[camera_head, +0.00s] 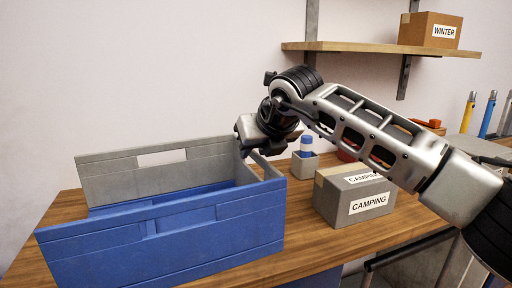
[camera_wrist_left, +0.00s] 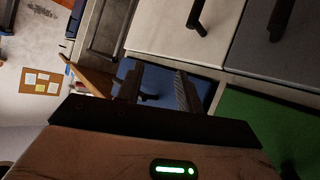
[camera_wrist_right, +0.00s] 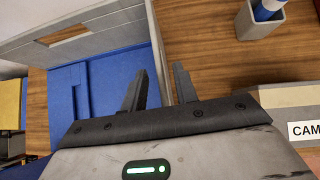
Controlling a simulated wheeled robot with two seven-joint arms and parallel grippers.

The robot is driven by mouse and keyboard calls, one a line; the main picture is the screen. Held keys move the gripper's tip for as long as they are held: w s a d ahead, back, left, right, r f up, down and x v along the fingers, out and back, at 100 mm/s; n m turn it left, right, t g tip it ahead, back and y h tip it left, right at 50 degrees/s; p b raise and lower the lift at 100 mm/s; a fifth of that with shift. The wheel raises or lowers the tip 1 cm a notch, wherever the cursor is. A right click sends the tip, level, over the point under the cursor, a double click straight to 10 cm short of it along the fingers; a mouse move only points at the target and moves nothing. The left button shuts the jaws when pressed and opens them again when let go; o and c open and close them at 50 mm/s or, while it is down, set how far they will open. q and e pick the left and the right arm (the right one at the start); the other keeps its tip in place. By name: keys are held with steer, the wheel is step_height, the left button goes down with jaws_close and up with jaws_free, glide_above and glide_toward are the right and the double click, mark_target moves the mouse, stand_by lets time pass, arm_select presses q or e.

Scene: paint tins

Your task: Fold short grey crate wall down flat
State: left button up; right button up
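The crate (camera_head: 165,226) stands on the wooden table, with a blue long front wall and a grey long back wall (camera_head: 98,178) with a slot. The short grey wall (camera_head: 267,167) stands up at the right end; its thin edge (camera_wrist_right: 158,38) shows in the right wrist view. No upright wall shows at the left end. My right gripper (camera_head: 255,142) is at the far part of the short wall; in its wrist view its open fingers (camera_wrist_right: 157,88) lie either side of the wall line. Contact cannot be told. My left gripper (camera_wrist_left: 160,88) is open and empty, away from the crate.
A grey CAMPING box (camera_head: 355,195) and a small grey cup with a blue-and-white item (camera_head: 305,160) stand right of the crate. A wall shelf (camera_head: 375,47) carries a WINTER box (camera_head: 430,30). Bare table (camera_head: 300,225) lies between crate and CAMPING box.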

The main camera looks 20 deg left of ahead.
jaws_close()
arm_select(q)
steer(key=shift+f, duration=0.15)
steer(key=shift+f, duration=0.1)
